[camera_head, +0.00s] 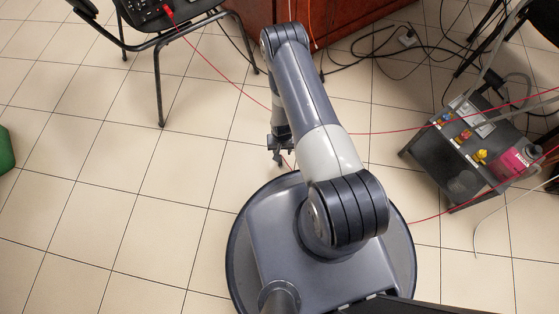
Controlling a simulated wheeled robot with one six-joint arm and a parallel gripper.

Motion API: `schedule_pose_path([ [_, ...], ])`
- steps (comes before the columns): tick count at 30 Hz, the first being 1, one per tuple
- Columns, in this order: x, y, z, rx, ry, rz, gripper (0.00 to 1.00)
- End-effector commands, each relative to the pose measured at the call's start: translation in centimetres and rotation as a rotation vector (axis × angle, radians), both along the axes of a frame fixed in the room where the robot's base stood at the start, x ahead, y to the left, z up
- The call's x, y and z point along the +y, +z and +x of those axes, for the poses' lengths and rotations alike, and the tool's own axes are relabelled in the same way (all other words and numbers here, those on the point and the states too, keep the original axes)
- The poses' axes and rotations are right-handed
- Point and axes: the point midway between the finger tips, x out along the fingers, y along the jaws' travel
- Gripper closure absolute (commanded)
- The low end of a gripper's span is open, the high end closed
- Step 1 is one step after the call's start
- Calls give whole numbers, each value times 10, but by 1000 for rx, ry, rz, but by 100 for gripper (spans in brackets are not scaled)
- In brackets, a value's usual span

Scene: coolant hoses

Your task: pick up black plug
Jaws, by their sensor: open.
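My gripper (280,162) hangs low over the tiled floor, just beyond my round base. It is small in this view; its jaws are open and nothing shows between them. I cannot make out a black plug for certain. Black cables (385,60) lie tangled on the floor at the back right, and a small pale item (406,38) sits among them. My arm hides part of the floor behind it.
A black chair (158,75) stands at the back left, with a red cable (215,68) running from it. A dark unit (445,165) with coloured fittings and a pink bottle (508,163) stands at right. A brown cabinet (245,20) is behind.

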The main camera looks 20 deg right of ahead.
Motion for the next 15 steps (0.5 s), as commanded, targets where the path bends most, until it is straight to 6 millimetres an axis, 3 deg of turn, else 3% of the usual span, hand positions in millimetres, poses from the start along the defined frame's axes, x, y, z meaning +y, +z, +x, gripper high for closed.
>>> schedule_pose_path([
  [3,0,-24,-1,1,0,0,59],
  [10,3,-41,-1,1,1,0,59],
  [15,8,-67,-5,1,3,0,59],
])
